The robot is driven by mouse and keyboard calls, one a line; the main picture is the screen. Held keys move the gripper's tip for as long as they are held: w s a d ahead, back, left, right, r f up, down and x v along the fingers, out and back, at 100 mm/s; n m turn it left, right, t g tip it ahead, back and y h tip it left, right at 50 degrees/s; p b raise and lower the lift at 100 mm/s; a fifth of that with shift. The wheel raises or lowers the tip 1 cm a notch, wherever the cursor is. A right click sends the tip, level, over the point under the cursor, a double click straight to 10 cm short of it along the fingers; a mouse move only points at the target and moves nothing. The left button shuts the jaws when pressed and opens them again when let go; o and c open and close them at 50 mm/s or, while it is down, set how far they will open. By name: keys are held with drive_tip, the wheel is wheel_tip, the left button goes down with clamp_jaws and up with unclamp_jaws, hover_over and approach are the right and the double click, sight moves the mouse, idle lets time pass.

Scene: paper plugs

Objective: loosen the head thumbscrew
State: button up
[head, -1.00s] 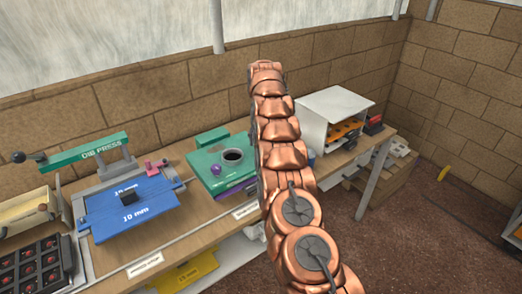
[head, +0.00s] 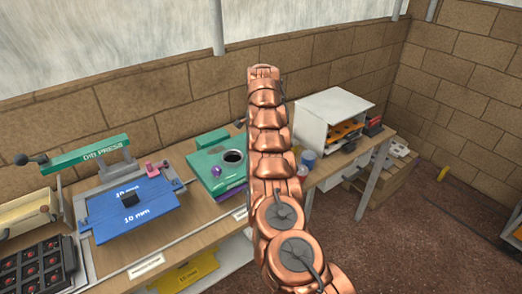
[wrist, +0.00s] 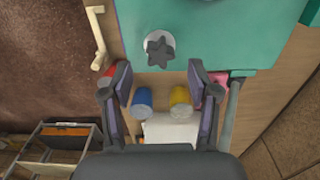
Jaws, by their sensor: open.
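A dark grey star-shaped knob (wrist: 160,52) on a pale round base sits at the near edge of a teal surface (wrist: 230,30) in the wrist view; it looks like the thumbscrew. My gripper (wrist: 158,72) is open and empty, its two fingers pointing toward that edge. The knob lies between and just beyond the fingertips in the picture, apart from both. In the head view a teal machine (head: 205,160) with a dark round opening and a purple knob (head: 217,172) stands left of my arm. My arm hides its right side and my gripper there.
A pink part (wrist: 218,78) is by the right finger. A white cabinet (head: 330,115) stands right of my arm; a press (head: 90,155) stands left.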

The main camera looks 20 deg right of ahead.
idle(0.4)
drive_tip(key=shift+f+b, duration=1.4)
drive_tip(key=shift+f, duration=0.6)
drive_tip(key=c, duration=1.1)
drive_tip(key=shift+c, duration=0.2)
drive_tip(key=shift+d, duration=0.1)
